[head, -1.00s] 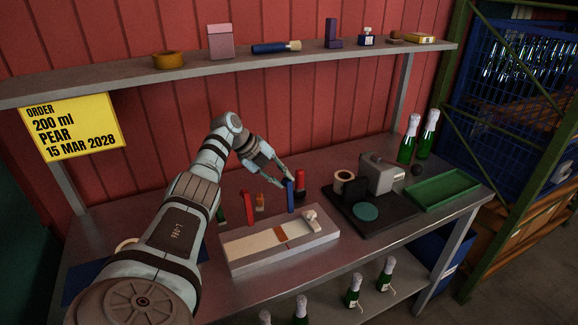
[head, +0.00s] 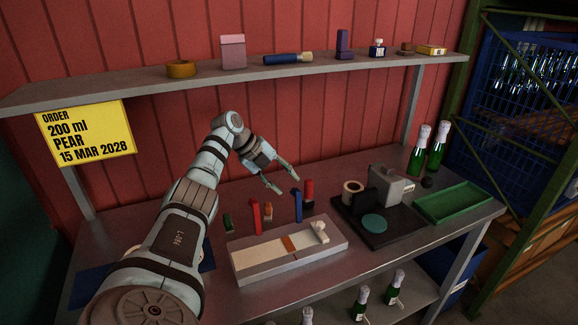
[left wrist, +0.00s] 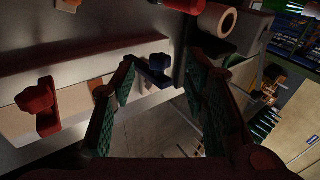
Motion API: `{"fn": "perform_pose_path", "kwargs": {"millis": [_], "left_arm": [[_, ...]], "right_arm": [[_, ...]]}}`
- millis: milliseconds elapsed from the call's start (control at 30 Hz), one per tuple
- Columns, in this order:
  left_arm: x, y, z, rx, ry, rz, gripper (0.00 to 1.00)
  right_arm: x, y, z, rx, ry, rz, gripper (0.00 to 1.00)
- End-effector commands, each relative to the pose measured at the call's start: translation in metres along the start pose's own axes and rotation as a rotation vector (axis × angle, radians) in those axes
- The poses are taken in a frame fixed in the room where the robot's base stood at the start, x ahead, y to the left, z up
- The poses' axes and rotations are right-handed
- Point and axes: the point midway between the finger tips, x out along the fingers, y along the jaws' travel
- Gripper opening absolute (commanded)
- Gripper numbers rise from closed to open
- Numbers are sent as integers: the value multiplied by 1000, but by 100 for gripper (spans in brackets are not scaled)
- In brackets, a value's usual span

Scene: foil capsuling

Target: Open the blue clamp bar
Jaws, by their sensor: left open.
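The blue clamp bar (head: 298,207) stands upright at the back edge of the pale clamp block (head: 300,258), beside the upright red clamp bar (head: 255,217). My left gripper (head: 288,186) is open and empty, with its fingertips just above and left of the blue bar's top. In the left wrist view, the blue bar (left wrist: 154,72) appears between the tips of my spread fingers (left wrist: 160,68), without visible grip. The red bar (left wrist: 40,106) also shows there, left of the fingers. My right gripper is not in view.
Right of the block are a black base with a grey device (head: 390,186) and a green tray (head: 455,202). Small green and orange items (head: 268,211) stand near the red bar. A shelf (head: 250,82) spans above.

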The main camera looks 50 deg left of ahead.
Motion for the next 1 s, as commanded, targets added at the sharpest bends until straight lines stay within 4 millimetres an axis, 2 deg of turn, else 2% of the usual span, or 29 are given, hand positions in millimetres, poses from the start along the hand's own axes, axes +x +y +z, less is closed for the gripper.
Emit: {"fn": "perform_pose_path", "kwargs": {"millis": [100,200,333,467,1000], "left_arm": [[-36,0,2,1,-6,-1,41],[-60,0,1,0,-4,-1,41],[-79,-1,1,-1,-1,-1,41],[-84,0,0,-1,0,0,41],[-81,-2,0,-2,0,-1,41]], "right_arm": [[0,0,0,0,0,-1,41],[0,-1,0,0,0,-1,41],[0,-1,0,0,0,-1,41],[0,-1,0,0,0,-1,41],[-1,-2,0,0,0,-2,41]]}}
